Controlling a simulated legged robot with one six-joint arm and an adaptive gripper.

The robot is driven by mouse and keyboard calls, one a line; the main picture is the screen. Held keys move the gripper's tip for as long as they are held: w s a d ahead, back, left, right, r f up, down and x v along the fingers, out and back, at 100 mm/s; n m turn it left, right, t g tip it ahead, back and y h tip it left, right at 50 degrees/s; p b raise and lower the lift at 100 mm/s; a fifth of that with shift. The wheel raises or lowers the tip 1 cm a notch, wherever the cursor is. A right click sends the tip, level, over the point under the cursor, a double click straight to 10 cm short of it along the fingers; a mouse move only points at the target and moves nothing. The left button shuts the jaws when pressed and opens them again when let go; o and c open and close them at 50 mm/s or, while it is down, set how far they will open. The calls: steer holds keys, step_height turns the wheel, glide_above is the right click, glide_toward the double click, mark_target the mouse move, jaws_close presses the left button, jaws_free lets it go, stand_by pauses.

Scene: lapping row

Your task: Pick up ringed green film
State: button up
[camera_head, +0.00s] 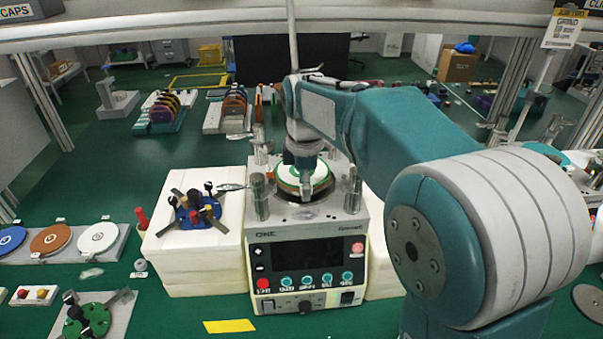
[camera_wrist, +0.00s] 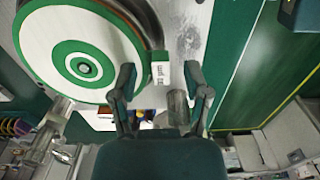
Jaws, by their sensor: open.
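The ringed green film (camera_wrist: 112,62) is a round white disc with green rings, lying flat on top of the lapping machine (camera_head: 306,250). It also shows in the head view (camera_head: 288,178), partly hidden by my arm. A small green and white tab (camera_wrist: 161,72) with printed marks sticks out from the film's edge. My gripper (camera_wrist: 160,84) is open, with the tab between its two fingertips in the wrist view. I cannot tell whether either finger touches the tab. In the head view my gripper (camera_head: 306,190) is over the near right edge of the film.
Metal posts (camera_head: 259,196) stand around the machine's top. Blue, orange and white discs (camera_head: 98,238) lie farther left. A yellow strip (camera_head: 229,326) lies in front.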

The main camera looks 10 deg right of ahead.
steer(key=shift+d, duration=0.15)
jaws_close()
